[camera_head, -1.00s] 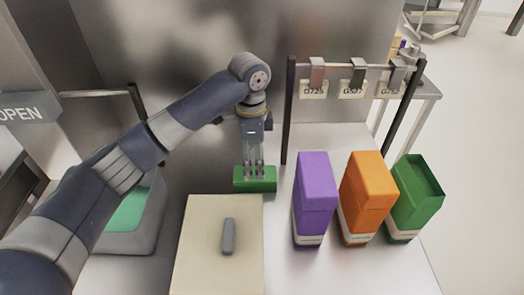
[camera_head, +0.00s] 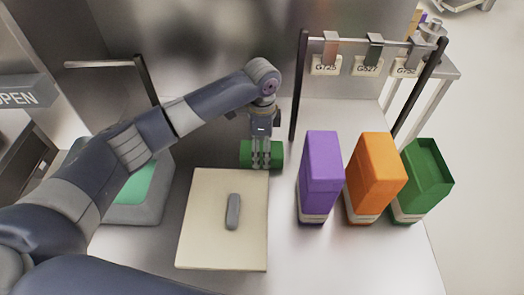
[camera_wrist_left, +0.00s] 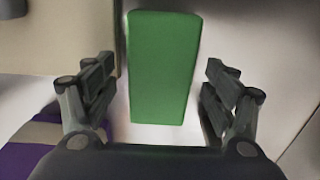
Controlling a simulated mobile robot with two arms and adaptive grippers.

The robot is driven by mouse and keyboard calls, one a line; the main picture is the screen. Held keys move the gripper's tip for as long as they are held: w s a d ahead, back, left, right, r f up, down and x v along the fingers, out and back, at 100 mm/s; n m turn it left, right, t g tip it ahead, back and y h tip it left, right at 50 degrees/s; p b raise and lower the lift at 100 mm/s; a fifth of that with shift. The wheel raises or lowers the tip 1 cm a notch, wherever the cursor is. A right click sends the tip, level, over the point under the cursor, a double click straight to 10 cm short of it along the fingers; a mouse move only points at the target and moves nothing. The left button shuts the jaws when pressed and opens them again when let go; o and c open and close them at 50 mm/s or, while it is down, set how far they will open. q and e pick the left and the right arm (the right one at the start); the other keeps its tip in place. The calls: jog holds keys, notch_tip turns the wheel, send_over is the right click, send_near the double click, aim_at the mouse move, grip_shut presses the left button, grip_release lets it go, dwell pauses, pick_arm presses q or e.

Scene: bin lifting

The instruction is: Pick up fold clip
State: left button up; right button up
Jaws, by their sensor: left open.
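No part is plainly marked as the fold clip. A green block (camera_head: 247,154) lies on the steel worktop behind the cream board. My left gripper (camera_head: 261,163) is at this block, fingers pointing down and overlapping it in the head view. In the left wrist view the green block (camera_wrist_left: 162,70) stands between the two spread fingers of the open left gripper (camera_wrist_left: 160,95), with a gap on each side. A small grey elongated piece (camera_head: 233,211) lies on the cream board (camera_head: 205,235). Metal clips (camera_head: 331,48) hang on a rail, holding labels. My right gripper is out of view.
Purple (camera_head: 321,165), orange (camera_head: 374,175) and green (camera_head: 425,180) boxes stand in a row to the right. A black-posted rack (camera_head: 298,90) stands behind them. A grey device with a green pad (camera_head: 132,195) is at left. A steel wall rises behind the gripper.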

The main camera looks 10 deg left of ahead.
pick_arm(q)
jog(key=shift+f, duration=0.7)
jog(key=shift+s, duration=0.1)
jog(key=c, duration=1.2)
jog(key=shift+o, duration=0.2)
